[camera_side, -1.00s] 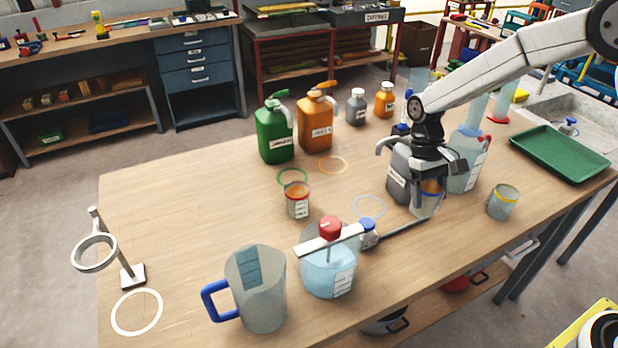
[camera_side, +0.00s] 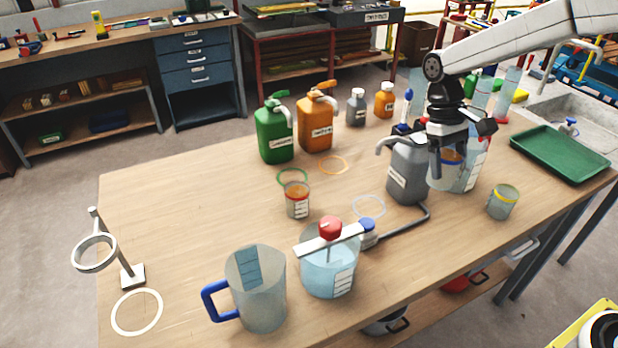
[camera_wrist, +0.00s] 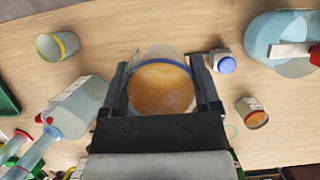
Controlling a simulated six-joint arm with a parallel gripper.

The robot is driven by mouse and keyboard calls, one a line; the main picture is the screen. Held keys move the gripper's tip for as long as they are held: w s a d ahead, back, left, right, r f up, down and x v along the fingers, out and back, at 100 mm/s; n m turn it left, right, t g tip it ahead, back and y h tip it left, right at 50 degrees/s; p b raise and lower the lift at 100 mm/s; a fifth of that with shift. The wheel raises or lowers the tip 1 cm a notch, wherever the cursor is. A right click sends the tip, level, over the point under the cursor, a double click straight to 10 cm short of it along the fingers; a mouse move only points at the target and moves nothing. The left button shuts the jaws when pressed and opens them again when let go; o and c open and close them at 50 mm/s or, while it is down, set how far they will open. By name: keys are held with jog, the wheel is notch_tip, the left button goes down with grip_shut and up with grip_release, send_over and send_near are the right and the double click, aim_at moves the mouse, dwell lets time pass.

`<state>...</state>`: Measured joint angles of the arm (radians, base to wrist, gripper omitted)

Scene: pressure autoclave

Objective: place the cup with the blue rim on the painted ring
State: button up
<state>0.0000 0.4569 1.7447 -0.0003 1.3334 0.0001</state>
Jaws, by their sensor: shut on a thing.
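The cup with the blue rim (camera_wrist: 163,98) is between my gripper's fingers (camera_wrist: 160,68) in the wrist view, with orange contents. In the side view my gripper (camera_side: 450,160) is shut on this cup (camera_side: 452,170) and holds it above the table, beside the grey jug and in front of a clear bottle. The cup looks roughly upright. Several painted rings lie on the table: a pale one (camera_side: 369,195) in the middle, a green one (camera_side: 292,169), an orange one (camera_side: 333,157) and a white one (camera_side: 137,334) at front left.
The grey jug (camera_side: 407,170) stands just left of my gripper. A stirred beaker (camera_side: 328,270), an orange-rimmed cup (camera_side: 297,200) and a small blue-capped bottle (camera_side: 368,233) surround the pale ring. A yellow-rimmed cup (camera_side: 502,203) stands right. The left tabletop is mostly clear.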

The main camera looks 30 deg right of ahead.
aim_at(457, 164)
notch_tip(457, 164, up, 6)
jog(key=shift+f, duration=0.2)
jog(key=shift+w+r, duration=0.15)
jog(key=w+a+n+t+h, duration=0.1)
jog(key=w+n+t+h, duration=0.4)
jog(key=w+n, duration=1.75)
jog(key=shift+t+y, duration=0.4)
jog(key=shift+t, duration=0.3)
jog(key=f, duration=0.5)
jog(key=shift+s+a+f, duration=0.1)
jog(key=shift+s+a, duration=0.1)
jog(key=shift+s, duration=0.15)
jog(key=shift+f, duration=0.1)
notch_tip(457, 164, down, 13)
jog(key=shift+f, duration=0.15)
